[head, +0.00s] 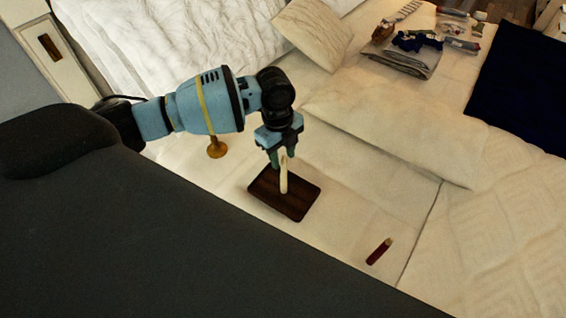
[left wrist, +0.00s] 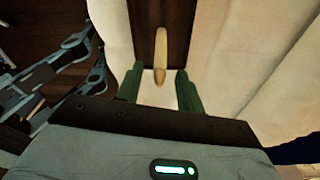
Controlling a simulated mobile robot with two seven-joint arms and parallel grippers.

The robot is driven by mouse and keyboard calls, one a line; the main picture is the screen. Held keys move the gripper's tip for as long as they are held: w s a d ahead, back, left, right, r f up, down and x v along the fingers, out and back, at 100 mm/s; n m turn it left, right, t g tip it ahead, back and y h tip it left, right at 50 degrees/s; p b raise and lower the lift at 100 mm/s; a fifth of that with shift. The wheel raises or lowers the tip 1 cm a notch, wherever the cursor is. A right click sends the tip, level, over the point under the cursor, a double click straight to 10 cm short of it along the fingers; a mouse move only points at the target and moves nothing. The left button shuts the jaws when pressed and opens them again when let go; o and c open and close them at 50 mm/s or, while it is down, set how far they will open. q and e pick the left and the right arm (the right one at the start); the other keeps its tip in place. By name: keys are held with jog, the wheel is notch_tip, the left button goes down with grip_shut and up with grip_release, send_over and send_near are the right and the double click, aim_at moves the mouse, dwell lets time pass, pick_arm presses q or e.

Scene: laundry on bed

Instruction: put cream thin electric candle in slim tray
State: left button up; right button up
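The cream thin electric candle (head: 284,178) stands roughly upright over the dark brown slim tray (head: 305,205) on the bed. In the left wrist view the candle (left wrist: 160,52) shows lengthwise against the tray (left wrist: 143,22). My left gripper (head: 283,155) points down at the candle's upper end. In the left wrist view its green fingers (left wrist: 160,88) are apart, with a gap on each side of the candle. I cannot tell whether the candle's lower end touches the tray. I cannot make out my right gripper in either view.
A dark red candle-like stick (head: 379,251) lies on the bed to the right of the tray. A pillow (head: 312,34), a folded grey cloth with dark items (head: 410,60) and a navy cloth (head: 520,88) are farther back.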

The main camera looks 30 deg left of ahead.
pick_arm(q)
notch_tip(320, 180, up, 8)
jog(key=shift+w+a+f, duration=0.15)
jog(key=shift+a+f, duration=0.05)
jog(key=shift+a, duration=0.25)
